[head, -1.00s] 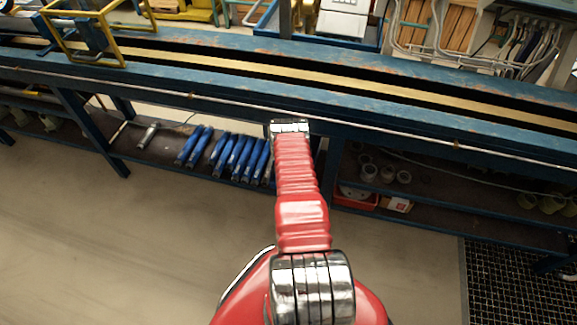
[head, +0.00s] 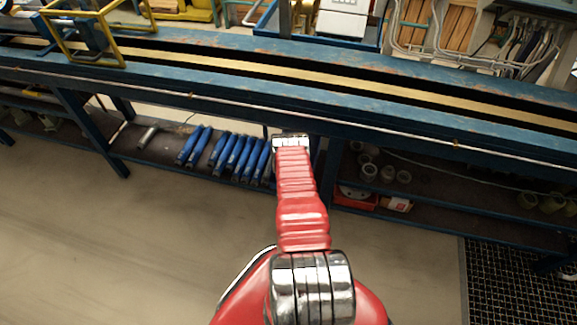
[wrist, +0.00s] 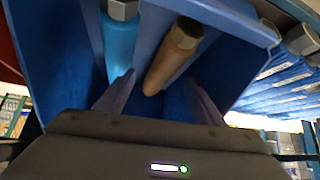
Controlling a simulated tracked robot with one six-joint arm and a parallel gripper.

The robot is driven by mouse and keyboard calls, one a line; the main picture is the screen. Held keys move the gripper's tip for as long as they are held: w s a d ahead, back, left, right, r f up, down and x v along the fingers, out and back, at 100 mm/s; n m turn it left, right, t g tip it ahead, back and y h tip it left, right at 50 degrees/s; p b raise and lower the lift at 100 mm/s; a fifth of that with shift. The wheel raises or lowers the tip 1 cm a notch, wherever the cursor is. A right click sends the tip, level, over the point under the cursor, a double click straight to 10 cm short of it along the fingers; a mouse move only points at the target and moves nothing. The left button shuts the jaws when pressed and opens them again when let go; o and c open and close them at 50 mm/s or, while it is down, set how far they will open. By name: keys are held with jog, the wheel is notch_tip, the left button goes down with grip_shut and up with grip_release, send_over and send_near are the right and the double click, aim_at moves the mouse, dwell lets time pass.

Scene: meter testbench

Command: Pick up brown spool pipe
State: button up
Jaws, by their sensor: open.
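The brown spool pipe (wrist: 173,58) shows in the wrist view, inside a blue bin (wrist: 232,22), with a grey metallic hexagonal-looking end. It lies between the two fingers of my gripper (wrist: 160,88), which are open, with a gap seen on either side of it. I cannot tell whether the near end touches a finger. A light blue pipe (wrist: 119,45) with a similar grey end lies to its left in the same bin, close to the left finger. In the head view my arm reaches to the bench's front edge; the fingers and brown pipe are hidden there.
The bin's walls rise close around the fingers. A red box (head: 355,197) and grey round parts (head: 386,173) sit to the right. The floor in front is clear.

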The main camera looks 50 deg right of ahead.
jog(key=shift+x, duration=2.4)
jog(key=shift+c, duration=0.3)
grip_shut()
jog(key=shift+w+d+r, duration=0.1)
jog(key=shift+r, duration=0.05)
